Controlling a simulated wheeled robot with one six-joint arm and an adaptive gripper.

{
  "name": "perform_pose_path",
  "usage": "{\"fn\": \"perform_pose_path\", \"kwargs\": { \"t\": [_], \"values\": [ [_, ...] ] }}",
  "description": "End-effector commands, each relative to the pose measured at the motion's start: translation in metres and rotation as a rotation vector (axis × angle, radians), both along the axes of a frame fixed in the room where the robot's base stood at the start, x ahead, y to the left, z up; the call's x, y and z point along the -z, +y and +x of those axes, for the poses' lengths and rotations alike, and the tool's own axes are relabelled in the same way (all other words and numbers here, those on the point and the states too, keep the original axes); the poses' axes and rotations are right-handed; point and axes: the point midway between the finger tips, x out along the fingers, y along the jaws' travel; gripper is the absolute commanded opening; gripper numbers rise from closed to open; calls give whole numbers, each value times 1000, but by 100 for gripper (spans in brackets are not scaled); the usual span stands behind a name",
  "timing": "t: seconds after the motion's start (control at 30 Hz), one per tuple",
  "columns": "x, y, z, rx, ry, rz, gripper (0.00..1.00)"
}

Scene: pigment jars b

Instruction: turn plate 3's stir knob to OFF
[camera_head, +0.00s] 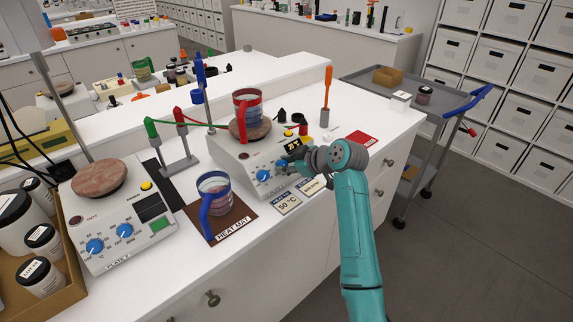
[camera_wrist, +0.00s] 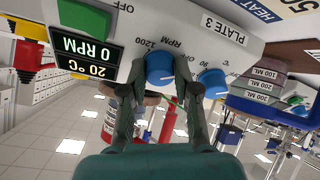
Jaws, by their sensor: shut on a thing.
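Plate 3 (camera_head: 228,150) is a white hotplate stirrer with a round brown top and a red-handled mug (camera_head: 247,110) on it. In the wrist view, which is upside down, its "PLATE 3" label (camera_wrist: 222,30) shows. Its blue stir knob (camera_wrist: 160,68), beside the "RPM" scale, sits between my fingers. My gripper (camera_head: 290,163) reaches the front panel from the right and is shut on that knob. The display (camera_wrist: 88,55) reads 0 RPM and 20 °C. The second blue knob (camera_head: 263,176) is beside it, free.
A blue-handled mug (camera_head: 212,192) stands on the brown heat mat (camera_head: 235,222) left of plate 3. Cards (camera_head: 287,204) lie in front of it. Plate 2 (camera_head: 110,225) is at left. A red-and-green clamp stand (camera_head: 178,160) and an orange-handled tool (camera_head: 327,90) stand nearby.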

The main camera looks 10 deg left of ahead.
Motion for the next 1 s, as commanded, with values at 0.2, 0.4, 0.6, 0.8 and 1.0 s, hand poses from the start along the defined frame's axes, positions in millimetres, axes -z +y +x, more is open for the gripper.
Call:
{"fn": "perform_pose_path", "kwargs": {
  "t": [0.2, 0.4, 0.6, 0.8, 1.0],
  "values": [
    [1, 0, 0, 0, 2, -1, 56],
    [0, 0, 0, 0, 0, -1, 56],
    [-3, -4, -2, 2, -1, 0, 56],
    [-20, -26, -15, 3, -3, 0, 56],
    [-42, -55, -33, 3, -2, -1, 56]
  ]
}}
